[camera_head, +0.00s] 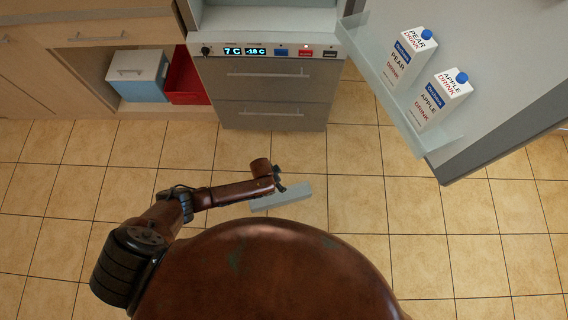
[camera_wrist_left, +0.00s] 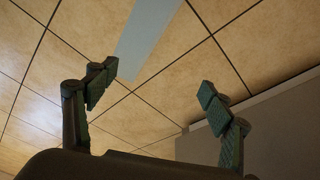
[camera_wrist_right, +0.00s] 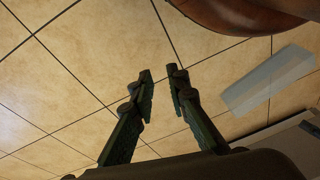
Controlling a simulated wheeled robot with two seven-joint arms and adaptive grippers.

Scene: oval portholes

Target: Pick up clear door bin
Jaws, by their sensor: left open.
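A pale, translucent flat-looking bin (camera_head: 281,196) lies on the tiled floor, just past my brown body in the head view. It also shows at the top of the left wrist view (camera_wrist_left: 148,35) and at the right of the right wrist view (camera_wrist_right: 268,80). My left gripper (camera_head: 279,180) is above the bin's left part in the head view. Its fingers (camera_wrist_left: 158,92) are wide apart and empty. My right gripper (camera_wrist_right: 163,84) shows only in its wrist view, its fingertips a narrow gap apart with nothing between them, the bin off to their right.
The open fridge door at right has a clear shelf (camera_head: 432,139) with a pear carton (camera_head: 404,62) and an apple carton (camera_head: 440,98). Fridge drawers (camera_head: 270,80) stand behind. A grey-blue box (camera_head: 140,76) and red crate (camera_head: 186,82) sit in a cabinet. Floor around is clear.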

